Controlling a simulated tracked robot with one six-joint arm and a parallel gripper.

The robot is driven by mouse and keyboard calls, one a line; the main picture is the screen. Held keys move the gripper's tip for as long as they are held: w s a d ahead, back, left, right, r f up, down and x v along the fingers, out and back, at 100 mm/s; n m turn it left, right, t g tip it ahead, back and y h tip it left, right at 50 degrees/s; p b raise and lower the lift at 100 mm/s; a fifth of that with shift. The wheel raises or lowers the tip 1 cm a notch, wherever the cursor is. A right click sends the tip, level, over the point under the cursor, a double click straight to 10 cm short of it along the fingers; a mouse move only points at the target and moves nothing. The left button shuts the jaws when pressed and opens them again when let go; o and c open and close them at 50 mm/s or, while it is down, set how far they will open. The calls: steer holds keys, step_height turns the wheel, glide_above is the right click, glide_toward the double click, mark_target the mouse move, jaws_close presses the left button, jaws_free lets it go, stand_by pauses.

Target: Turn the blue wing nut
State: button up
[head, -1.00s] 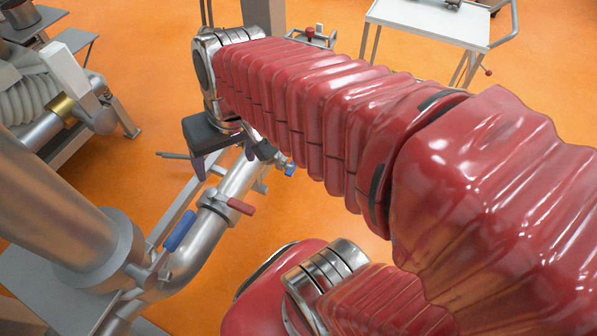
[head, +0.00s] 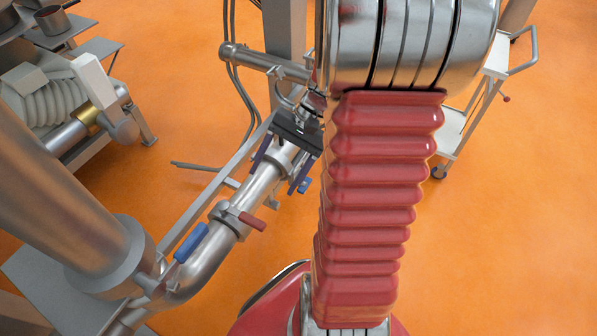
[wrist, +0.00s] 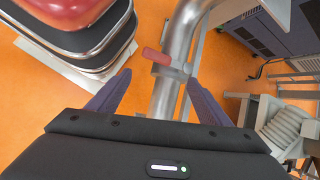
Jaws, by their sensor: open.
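A small blue part (head: 304,185), which looks like the blue wing nut, sits on the right side of the steel pipe (head: 262,190) in the head view. It is close beside the tip of my gripper's right finger, which partly crowds it; I cannot tell whether they touch. My gripper (head: 274,183) is open, with its two dark purple fingers on either side of the upper pipe. In the wrist view my gripper (wrist: 159,82) is open and empty, with the pipe (wrist: 168,92) showing beyond and between the fingers. I cannot make out the blue nut there.
A red handle (head: 252,221) sits on a pipe clamp, and it also shows in the wrist view (wrist: 157,57). A larger blue handle (head: 191,243) is lower on the pipe. A thick column (head: 60,180) stands left. Orange floor (head: 270,240) is open right of the pipe.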

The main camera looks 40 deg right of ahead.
steer(key=s+d+f+m+t+y, duration=0.35)
steer(key=d+f+m+t, duration=0.35)
steer(key=d+f+m, duration=0.45)
steer(key=m+t+h, duration=0.5)
steer(key=m+t, duration=0.4)
glide_toward(304, 185)
steer(key=d+f+v, duration=0.1)
steer(key=v, duration=0.6)
steer(key=shift+w+a+f, duration=0.1)
steer(key=shift+w+f, duration=0.05)
steer(key=shift+w, duration=0.05)
steer(key=shift+y, duration=0.35)
steer(key=x, duration=1.4)
